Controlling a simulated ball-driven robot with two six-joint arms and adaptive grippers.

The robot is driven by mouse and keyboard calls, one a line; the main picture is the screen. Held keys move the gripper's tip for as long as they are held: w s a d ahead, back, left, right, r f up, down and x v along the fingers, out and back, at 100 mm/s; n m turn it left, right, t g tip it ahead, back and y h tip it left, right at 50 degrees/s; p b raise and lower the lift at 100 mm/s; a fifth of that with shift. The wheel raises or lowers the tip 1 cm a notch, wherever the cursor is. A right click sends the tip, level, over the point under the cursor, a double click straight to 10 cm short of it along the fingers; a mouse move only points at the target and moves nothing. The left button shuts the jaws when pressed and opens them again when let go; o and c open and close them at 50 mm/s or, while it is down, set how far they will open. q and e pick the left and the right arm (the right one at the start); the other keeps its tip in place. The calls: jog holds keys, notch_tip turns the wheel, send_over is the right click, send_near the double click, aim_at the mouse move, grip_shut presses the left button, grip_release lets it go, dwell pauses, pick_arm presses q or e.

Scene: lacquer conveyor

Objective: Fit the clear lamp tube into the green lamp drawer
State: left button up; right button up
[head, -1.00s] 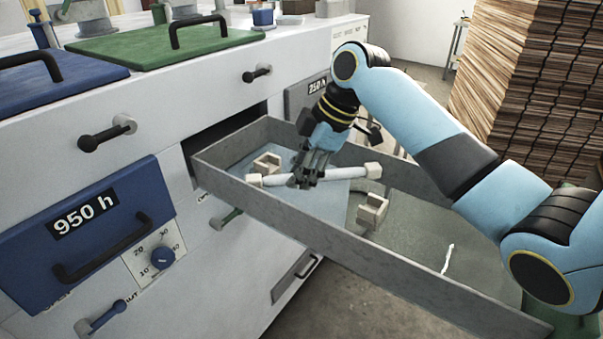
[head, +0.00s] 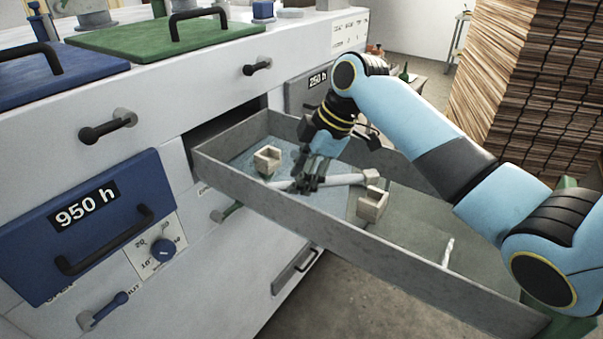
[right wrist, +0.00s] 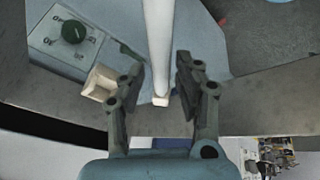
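The clear lamp tube (head: 346,180) is a pale rod with light end caps. It lies low inside the pulled-out lamp drawer (head: 330,238), a grey tray with green at its front end. One cream socket (head: 267,160) stands beyond the tube's left end; the other socket (head: 371,204) is just nearer than its right end. The tube looks out of both sockets. My right gripper (head: 305,184) is over the tube's left half. In the right wrist view the tube (right wrist: 158,45) runs between the open fingers (right wrist: 160,72), with gaps beside it. My left gripper is out of view.
The drawer's grey walls surround the gripper. A blue 950 h drawer front (head: 90,225) and black knobs are on the white machine at left. A stack of brown sheets (head: 540,80) stands at the back right. A white streak (head: 447,252) shows on the drawer's floor.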

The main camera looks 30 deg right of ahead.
jog(key=shift+o, duration=0.6)
jog(key=shift+r, duration=0.35)
jog(key=b+v, duration=0.1)
jog(key=v, duration=1.1)
jog(key=shift+r+b, duration=0.25)
jog(key=shift+b, duration=0.1)
jog(key=shift+s, duration=0.1)
